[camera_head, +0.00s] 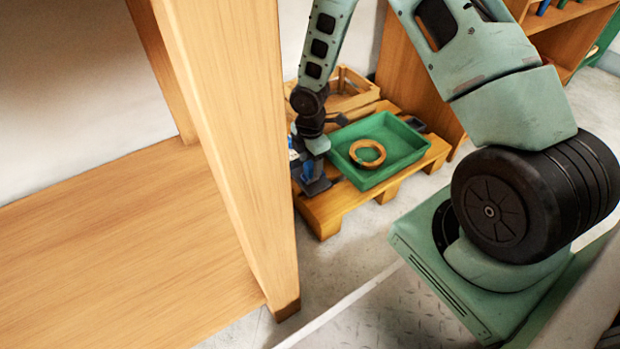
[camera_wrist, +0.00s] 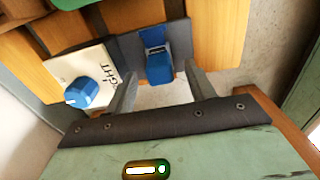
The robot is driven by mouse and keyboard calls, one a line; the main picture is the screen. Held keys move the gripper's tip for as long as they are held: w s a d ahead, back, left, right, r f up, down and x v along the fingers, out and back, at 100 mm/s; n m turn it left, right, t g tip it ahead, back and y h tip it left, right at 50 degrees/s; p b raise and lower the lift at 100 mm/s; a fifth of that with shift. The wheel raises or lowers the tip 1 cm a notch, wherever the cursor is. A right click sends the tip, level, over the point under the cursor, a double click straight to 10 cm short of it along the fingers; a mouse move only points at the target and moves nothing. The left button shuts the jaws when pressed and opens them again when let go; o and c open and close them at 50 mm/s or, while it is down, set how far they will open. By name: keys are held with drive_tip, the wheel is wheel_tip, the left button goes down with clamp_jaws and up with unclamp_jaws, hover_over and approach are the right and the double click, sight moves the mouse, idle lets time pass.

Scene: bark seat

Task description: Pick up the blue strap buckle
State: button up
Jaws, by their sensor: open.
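The blue strap buckle (camera_wrist: 158,66) sits on a dark strap or plate in the wrist view, at the edge of a wooden slatted surface. My gripper (camera_wrist: 162,76) is open, with one finger on each side of the buckle in the picture. Whether the fingers touch it cannot be told. In the head view my gripper (camera_head: 314,178) is low at the left end of a wooden pallet (camera_head: 338,205). A bit of blue shows beside it there, mostly hidden by the gripper.
A white panel with a blue knob (camera_wrist: 84,92) lies just left of the buckle. A green tray (camera_head: 404,150) holding a tan ring (camera_head: 367,153) stands on the pallet. A wooden crate (camera_head: 348,92) is behind. A tall wooden shelf post (camera_head: 232,130) stands close on the left.

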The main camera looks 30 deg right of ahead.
wheel_tip(320, 180, down, 2)
drive_tip(key=shift+f+b, duration=0.1)
drive_tip(key=shift+b, duration=0.35)
drive_tip(key=shift+c, duration=0.3)
drive_tip(key=c, duration=1.1)
wheel_tip(320, 180, up, 10)
drive_tip(key=p, duration=0.7)
drive_tip(key=shift+p, duration=0.3)
wheel_tip(320, 180, up, 12)
drive_tip(key=m+p, duration=0.7)
drive_tip(key=m, duration=0.1)
wheel_tip(320, 180, up, 12)
drive_tip(key=m+p, duration=0.6)
drive_tip(key=m, duration=0.4)
hover_over(310, 164)
drive_tip(key=s+a, duration=0.1)
drive_tip(key=s, duration=0.1)
wheel_tip(310, 164, up, 27)
drive_tip(key=s+p, duration=0.2)
drive_tip(key=p, duration=3.4)
drive_tip(key=shift+s+f+p, duration=0.15)
drive_tip(key=shift+s+p, duration=0.05)
drive_tip(key=shift+p, duration=0.2)
